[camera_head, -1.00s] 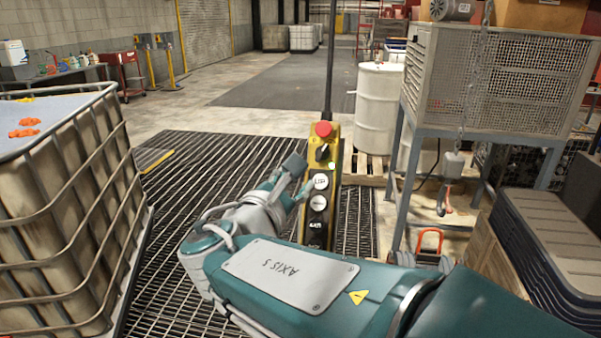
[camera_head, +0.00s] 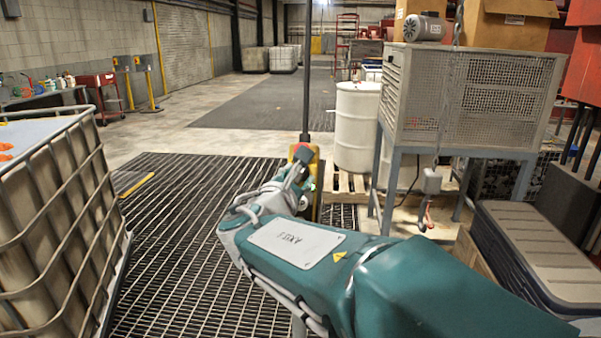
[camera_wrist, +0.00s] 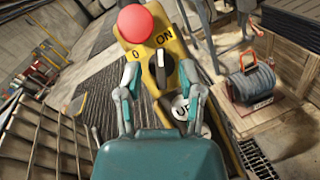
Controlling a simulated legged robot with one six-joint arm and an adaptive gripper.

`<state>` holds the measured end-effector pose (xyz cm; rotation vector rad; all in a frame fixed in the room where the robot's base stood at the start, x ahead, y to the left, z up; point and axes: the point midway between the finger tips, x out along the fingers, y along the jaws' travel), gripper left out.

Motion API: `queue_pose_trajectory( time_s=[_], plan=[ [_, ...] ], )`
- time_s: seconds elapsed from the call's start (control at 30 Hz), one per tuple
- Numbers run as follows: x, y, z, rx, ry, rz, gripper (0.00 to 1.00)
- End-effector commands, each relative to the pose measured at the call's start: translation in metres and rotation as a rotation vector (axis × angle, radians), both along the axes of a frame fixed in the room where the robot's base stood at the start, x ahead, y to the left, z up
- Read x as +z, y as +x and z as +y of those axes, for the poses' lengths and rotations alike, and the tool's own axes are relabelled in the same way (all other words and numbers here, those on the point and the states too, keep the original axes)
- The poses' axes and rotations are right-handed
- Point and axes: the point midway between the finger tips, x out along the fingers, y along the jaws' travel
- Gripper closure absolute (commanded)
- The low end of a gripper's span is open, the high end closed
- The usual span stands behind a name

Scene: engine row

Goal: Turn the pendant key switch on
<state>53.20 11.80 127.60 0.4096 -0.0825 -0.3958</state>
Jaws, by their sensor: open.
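The yellow pendant (camera_head: 316,178) hangs from a dark pole in the head view, mostly hidden behind my arm and gripper (camera_head: 297,164). In the wrist view the pendant (camera_wrist: 203,150) runs tilted down the picture, with a red mushroom button (camera_wrist: 135,23) at its top. Below that is the black key switch (camera_wrist: 162,70), with "0" at its upper left and "ON" above it. Its bar stands nearly upright in the picture. My gripper (camera_wrist: 159,73) is open, one finger on each side of the switch. Whether the fingers touch it I cannot tell.
A caged tank (camera_head: 60,220) stands at the left. A white drum (camera_head: 357,125) and a mesh cage (camera_head: 480,95) on legs stand behind and right of the pendant. Stacked dark lids (camera_head: 530,250) are at the right. The grated floor left of the pendant is clear.

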Motion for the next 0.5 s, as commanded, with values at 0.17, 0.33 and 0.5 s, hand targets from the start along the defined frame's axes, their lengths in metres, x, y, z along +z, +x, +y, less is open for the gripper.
queue_pose_trajectory(
  time_s=[0.17, 0.33, 0.5],
  plan=[
    [0.000, 0.017, -0.007, 0.000, 0.000, 0.000, 0.51],
    [0.000, 0.020, -0.009, 0.001, 0.001, -0.001, 0.51],
    [0.000, 0.020, -0.009, 0.001, 0.001, -0.001, 0.60]
  ],
)
